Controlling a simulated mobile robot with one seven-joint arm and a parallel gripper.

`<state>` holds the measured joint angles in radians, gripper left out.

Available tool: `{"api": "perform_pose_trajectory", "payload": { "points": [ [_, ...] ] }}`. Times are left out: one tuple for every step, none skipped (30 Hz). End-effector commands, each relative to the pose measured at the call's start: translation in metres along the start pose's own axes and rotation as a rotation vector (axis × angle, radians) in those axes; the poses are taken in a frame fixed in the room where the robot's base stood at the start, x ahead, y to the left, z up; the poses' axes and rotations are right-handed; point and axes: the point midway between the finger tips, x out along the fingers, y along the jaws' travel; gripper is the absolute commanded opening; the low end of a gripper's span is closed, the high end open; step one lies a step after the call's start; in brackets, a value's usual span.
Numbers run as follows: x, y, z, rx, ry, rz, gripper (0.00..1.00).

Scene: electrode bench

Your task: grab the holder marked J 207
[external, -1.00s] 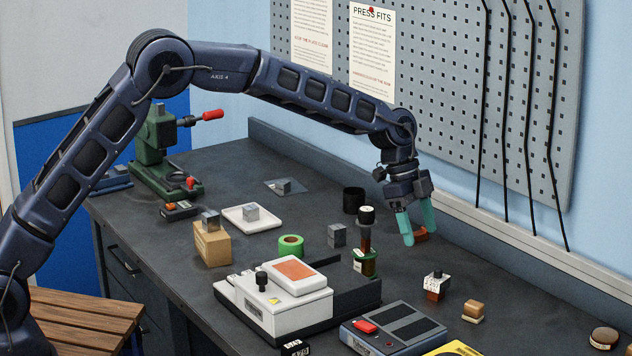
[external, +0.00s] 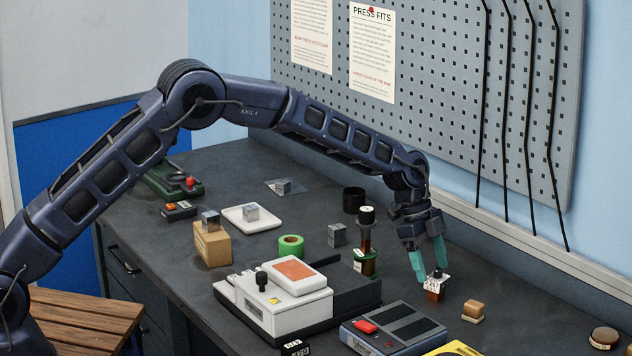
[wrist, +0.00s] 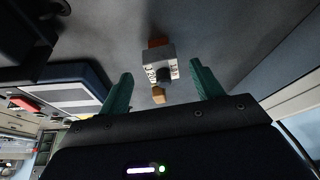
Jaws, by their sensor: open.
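The holder (external: 432,295) is a small block with a red-brown base, a pale top bearing a black-lettered label, and a dark knob. It stands upright on the bench toward the right. In the wrist view the holder (wrist: 154,72) shows between my fingertips; its label seems to begin "J 20", the last character is unclear. My gripper (external: 431,272) is open, pointing down, with its teal fingers at the holder's top. It also shows in the wrist view (wrist: 162,70). I cannot tell whether a finger touches the holder.
A tan wooden block (external: 473,309) stands close by on the right. A dark box with a red button (external: 394,331) lies to the front left, a yellow device (external: 455,349) at the front edge.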

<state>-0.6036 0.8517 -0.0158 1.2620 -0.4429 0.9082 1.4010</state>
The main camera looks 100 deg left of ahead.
Motion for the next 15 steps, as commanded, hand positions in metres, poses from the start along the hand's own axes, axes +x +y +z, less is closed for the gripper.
{"api": "perform_pose_trajectory", "payload": {
  "points": [
    [0.007,0.0,-0.001,0.001,-0.001,0.002,0.65],
    [0.01,0.0,-0.002,0.001,-0.002,0.002,0.65],
    [0.016,-0.001,-0.003,0.002,-0.002,0.002,0.65],
    [0.02,-0.001,-0.003,0.001,-0.002,0.003,0.65],
    [0.025,-0.001,-0.004,0.001,-0.002,0.003,0.65],
    [0.03,-0.002,-0.004,0.001,-0.002,0.003,0.65],
    [0.034,-0.002,-0.004,0.001,-0.001,0.003,0.65],
    [0.037,-0.002,-0.004,0.001,-0.001,0.003,0.65],
    [0.041,-0.002,-0.004,0.001,-0.001,0.002,0.65],
    [0.043,-0.002,-0.004,0.001,-0.001,0.002,0.65],
    [0.045,-0.002,-0.004,0.002,-0.001,0.001,0.65],
    [0.045,-0.002,-0.004,0.002,-0.001,0.001,0.65],
    [0.045,-0.002,-0.004,0.002,-0.001,0.001,0.65],
    [0.045,-0.002,-0.004,0.001,-0.001,0.0,0.65],
    [0.045,-0.002,-0.004,0.001,-0.001,0.0,0.65]
  ]
}}
